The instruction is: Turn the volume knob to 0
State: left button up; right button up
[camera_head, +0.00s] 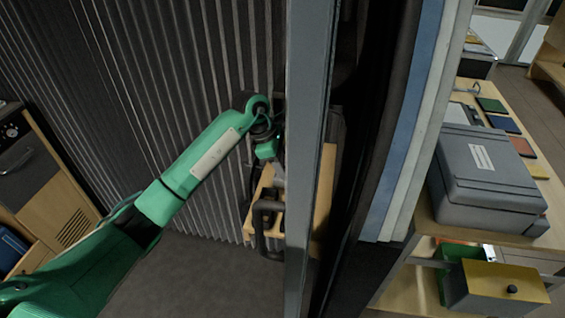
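No volume knob can be made out for certain. A small round dial (11,131) shows on the dark front of a wooden unit at the left edge, too small to read. My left arm is green and reaches from the lower left to the middle, far to the right of that dial. My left gripper (268,215) seems to be the dark shape below the wrist, beside a grey upright post and in front of a wooden panel. It is partly hidden and its fingers are unclear. My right gripper is not in view.
The grey post (308,130) stands close to my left wrist. A ribbed dark wall (150,80) lies behind the arm. On the right, a wooden shelf holds a grey case (482,175) and a yellow-lidded box (500,285). Grey floor (205,280) is clear below.

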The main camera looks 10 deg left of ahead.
pick_arm(q)
grip_shut()
